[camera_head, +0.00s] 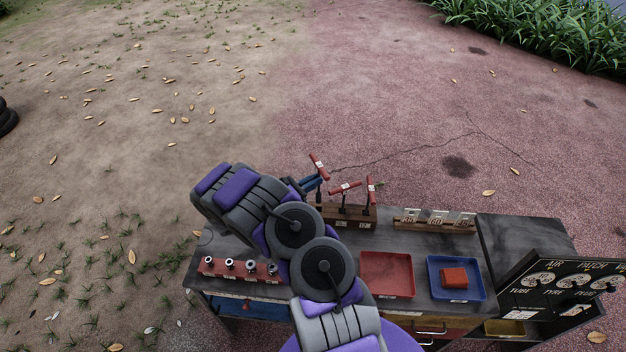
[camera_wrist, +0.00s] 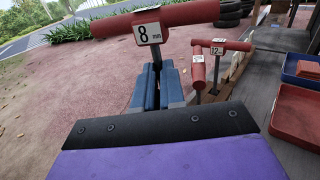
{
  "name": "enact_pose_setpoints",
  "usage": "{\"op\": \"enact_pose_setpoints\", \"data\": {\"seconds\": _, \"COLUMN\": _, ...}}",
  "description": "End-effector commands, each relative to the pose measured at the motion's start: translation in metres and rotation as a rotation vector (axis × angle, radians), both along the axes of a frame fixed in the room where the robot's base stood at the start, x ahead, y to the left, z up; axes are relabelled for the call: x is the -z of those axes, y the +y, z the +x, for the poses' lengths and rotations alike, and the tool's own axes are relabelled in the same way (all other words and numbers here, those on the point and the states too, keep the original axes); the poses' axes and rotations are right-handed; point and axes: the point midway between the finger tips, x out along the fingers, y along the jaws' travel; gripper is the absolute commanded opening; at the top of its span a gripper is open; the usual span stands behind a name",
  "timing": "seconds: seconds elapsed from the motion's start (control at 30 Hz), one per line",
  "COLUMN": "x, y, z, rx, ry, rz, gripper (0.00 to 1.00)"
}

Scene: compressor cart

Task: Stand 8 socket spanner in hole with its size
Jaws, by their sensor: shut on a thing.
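The 8 socket spanner has a red T-handle (camera_head: 319,166) and a white tag reading "8 mm" in the wrist view (camera_wrist: 149,33). My gripper (camera_head: 313,182) is shut on its dark shaft; the blue fingers also show in the wrist view (camera_wrist: 157,78). The spanner is at the left end of the wooden rack (camera_head: 345,221), its handle tilted in the head view. Its lower end is hidden, so I cannot tell whether it is in a hole. Two other red-handled spanners stand in the rack: the 12 mm one (camera_wrist: 222,44) and one with an unreadable tag (camera_wrist: 198,69).
A red socket strip (camera_head: 238,268) lies at the bench's front left. A red tray (camera_head: 387,275) and a blue tray (camera_head: 434,283) with a red block are to the right. A wooden holder with white tags (camera_head: 436,224) stands at the back right. A gauge board (camera_head: 570,285) is far right.

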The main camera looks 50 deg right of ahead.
Motion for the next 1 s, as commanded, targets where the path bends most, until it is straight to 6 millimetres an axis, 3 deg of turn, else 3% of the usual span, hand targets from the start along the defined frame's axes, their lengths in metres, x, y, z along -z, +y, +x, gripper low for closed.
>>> {"op": "enact_pose_setpoints", "data": {"seconds": 0.3, "x": 0.028, "y": -0.001, "z": -0.001, "rx": 0.0, "ry": 0.002, "rz": 0.0, "gripper": 0.0}}
{"op": "enact_pose_setpoints", "data": {"seconds": 1.0, "x": 0.031, "y": -0.001, "z": 0.0, "rx": 0.0, "ry": 0.001, "rz": 0.0, "gripper": 0.0}}
